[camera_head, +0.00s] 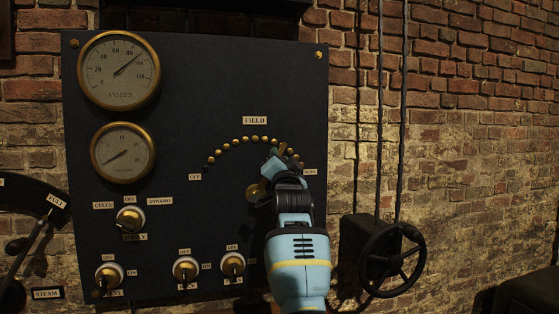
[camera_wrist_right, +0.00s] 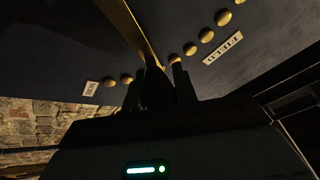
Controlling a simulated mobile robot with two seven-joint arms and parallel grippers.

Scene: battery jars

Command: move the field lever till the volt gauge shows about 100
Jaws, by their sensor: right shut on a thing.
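The field lever shows as a brass pivot end (camera_head: 257,191) on the dark panel, its handle mostly hidden by my gripper. In the right wrist view the brass lever bar (camera_wrist_right: 141,32) runs down between the fingers. My right gripper (camera_head: 281,160) is shut on the lever, near the right end of the arc of brass studs; its dark fingers show in the right wrist view (camera_wrist_right: 166,80). The volt gauge (camera_head: 119,71) is at the panel's upper left. Its needle points up and right, a little past the 80 mark. My left gripper is not in view.
A second gauge (camera_head: 123,153) sits below the volt gauge. Several brass-ringed knobs (camera_head: 186,269) line the lower panel. A black handwheel (camera_head: 393,260) with vertical rods stands right of my forearm. A dark lever marked FULL (camera_head: 40,232) is at far left.

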